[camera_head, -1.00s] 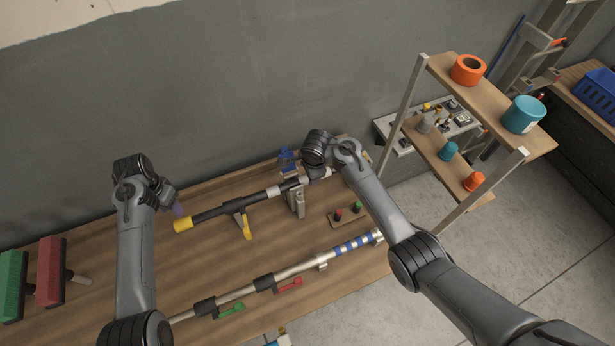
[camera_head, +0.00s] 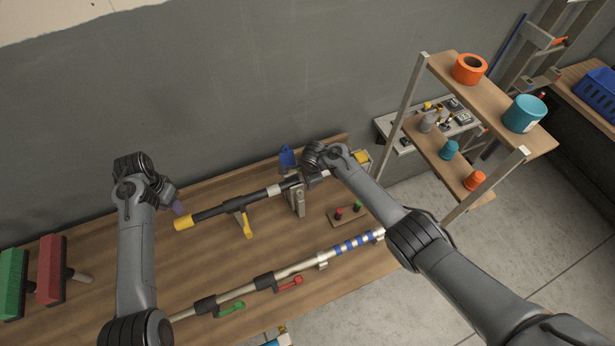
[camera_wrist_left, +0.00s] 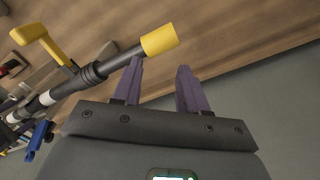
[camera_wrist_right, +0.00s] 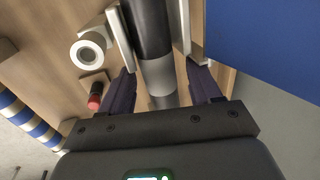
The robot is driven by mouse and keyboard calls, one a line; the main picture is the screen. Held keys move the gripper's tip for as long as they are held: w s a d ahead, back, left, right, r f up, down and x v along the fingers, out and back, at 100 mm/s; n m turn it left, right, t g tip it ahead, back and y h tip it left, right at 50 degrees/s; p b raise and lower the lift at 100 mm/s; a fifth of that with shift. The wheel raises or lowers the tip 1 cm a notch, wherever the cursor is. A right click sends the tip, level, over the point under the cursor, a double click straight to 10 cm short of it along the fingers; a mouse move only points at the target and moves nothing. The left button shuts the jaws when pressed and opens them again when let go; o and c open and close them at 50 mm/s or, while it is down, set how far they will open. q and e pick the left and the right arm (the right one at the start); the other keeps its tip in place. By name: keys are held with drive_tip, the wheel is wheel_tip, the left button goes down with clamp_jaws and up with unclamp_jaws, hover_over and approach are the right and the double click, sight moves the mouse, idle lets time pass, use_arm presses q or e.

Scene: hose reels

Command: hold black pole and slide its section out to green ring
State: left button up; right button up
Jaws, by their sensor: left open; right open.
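My left gripper (camera_head: 177,208) is open by the capped end. In the left wrist view, the black shaft (camera_wrist_left: 112,64) and yellow cap (camera_wrist_left: 159,40) show beyond its fingertips. My right gripper (camera_wrist_right: 162,88) is open, with a finger on either side of the pole; the grey section (camera_wrist_right: 158,76) runs between them. Its fingertips are hard to see in the head view. I cannot make out a green ring on the pole.
A silver pole with blue bands (camera_head: 352,244) lies nearer the front, with green (camera_head: 231,307) and red (camera_head: 290,284) levers. A small block with red and green knobs (camera_head: 346,212) sits between the poles. A shelf stand (camera_head: 480,92) rises at right.

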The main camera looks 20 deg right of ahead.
clamp_jaws()
use_arm(q)
drive_tip(key=shift+o, duration=0.3)
